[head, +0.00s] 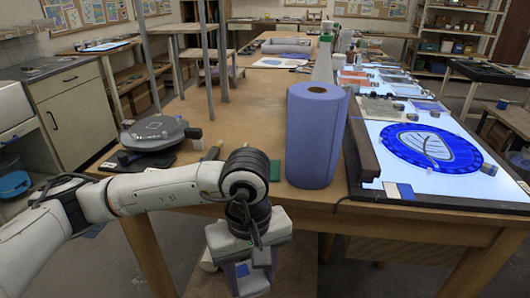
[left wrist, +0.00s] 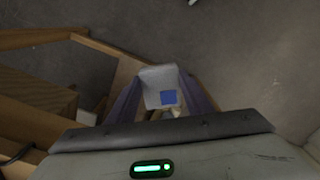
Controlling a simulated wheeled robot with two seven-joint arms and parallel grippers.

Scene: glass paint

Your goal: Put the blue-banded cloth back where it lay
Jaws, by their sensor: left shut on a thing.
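My left gripper (head: 245,275) hangs below the front edge of the worktable in the head view, pointing down. In the left wrist view its two fingers (left wrist: 160,95) are shut on a pale grey-white cloth with a blue patch (left wrist: 158,76). The cloth is off any surface, with grey floor behind it. In the head view the cloth is hard to tell apart from the gripper. My right gripper is in neither view.
The wooden worktable (head: 228,128) stands ahead. A blue paper roll (head: 316,135) stands near its front edge. A round grey turntable (head: 154,132) is at the left. A lit panel with a blue leaf design (head: 432,150) is at the right. Small white and blue pieces (head: 398,190) lie near its front edge.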

